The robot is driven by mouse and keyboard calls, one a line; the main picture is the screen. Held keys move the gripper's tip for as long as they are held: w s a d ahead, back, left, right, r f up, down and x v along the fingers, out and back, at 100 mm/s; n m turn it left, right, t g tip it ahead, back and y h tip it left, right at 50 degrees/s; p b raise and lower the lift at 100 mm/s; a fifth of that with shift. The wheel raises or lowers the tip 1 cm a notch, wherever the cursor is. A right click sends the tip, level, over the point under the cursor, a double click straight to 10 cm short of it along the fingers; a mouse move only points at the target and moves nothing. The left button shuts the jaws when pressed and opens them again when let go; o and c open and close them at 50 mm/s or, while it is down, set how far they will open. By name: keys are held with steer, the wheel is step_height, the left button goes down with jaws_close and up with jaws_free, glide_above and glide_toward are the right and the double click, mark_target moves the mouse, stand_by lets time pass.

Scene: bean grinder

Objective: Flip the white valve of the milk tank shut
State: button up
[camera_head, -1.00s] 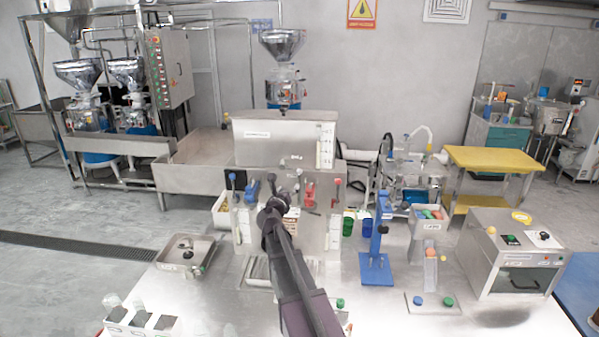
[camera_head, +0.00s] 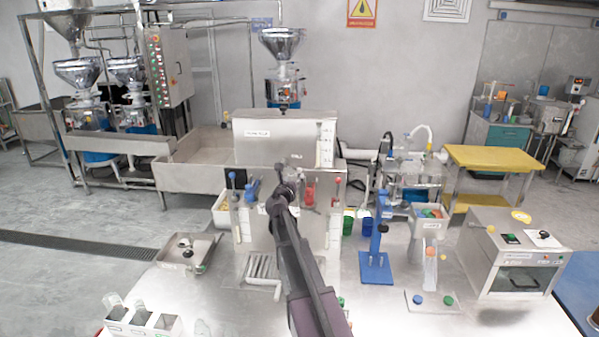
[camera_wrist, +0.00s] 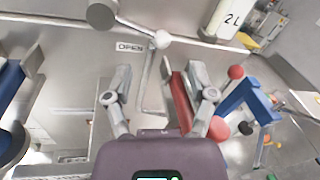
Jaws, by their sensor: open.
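The milk tank (camera_head: 262,150) is a steel box at the back of the machine, with a level gauge (camera_head: 326,146) on its right. In the wrist view a white ball-tipped lever (camera_wrist: 162,39), the valve, slants from a round pivot at upper left down beside an "OPEN" label (camera_wrist: 130,46). My gripper (camera_wrist: 161,82) is open. The white tip shows between and slightly beyond the fingertips; contact cannot be made out. A thin bent steel pipe (camera_wrist: 149,90) shows between the fingers. In the head view my gripper (camera_head: 285,180) hides the valve.
A red handle (camera_wrist: 181,98) appears close to my right finger, with a blue bracket (camera_wrist: 246,100) and red and black knobs further right. A blue part (camera_wrist: 12,80) is at far left. A blue press stand (camera_head: 376,262) stands right of the machine.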

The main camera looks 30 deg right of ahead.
mark_target(299, 170)
steer(key=shift+x, duration=3.45)
jaws_close()
